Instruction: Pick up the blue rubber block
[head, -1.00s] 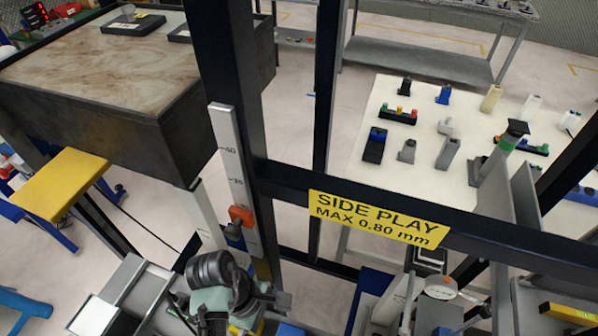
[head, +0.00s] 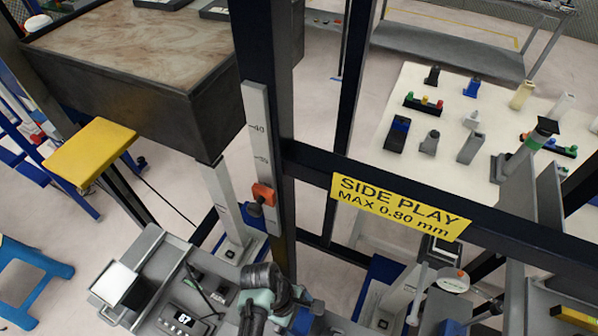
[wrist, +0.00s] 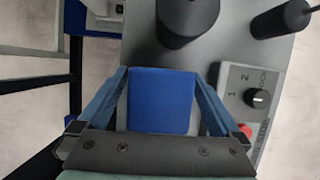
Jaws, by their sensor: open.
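The blue rubber block (wrist: 162,101) shows in the middle of the wrist view, its flat blue face towards the camera, with grey surface beside its lower edges. My gripper (wrist: 160,78) is open, with one finger to the left of the block and one to the right. Narrow gaps show between the fingers and the block, so it is not clamped. The block's lower end is hidden behind the gripper's dark crosspiece. In the head view my arm reaches in at the bottom centre, and I cannot clearly make out the block there.
A dark cylindrical post (wrist: 187,18) stands just beyond the block. A control box with a knob (wrist: 258,98) and a red button sits close on the right. In the head view a dark frame with a yellow SIDE PLAY sign (head: 400,206) crosses near my arm.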

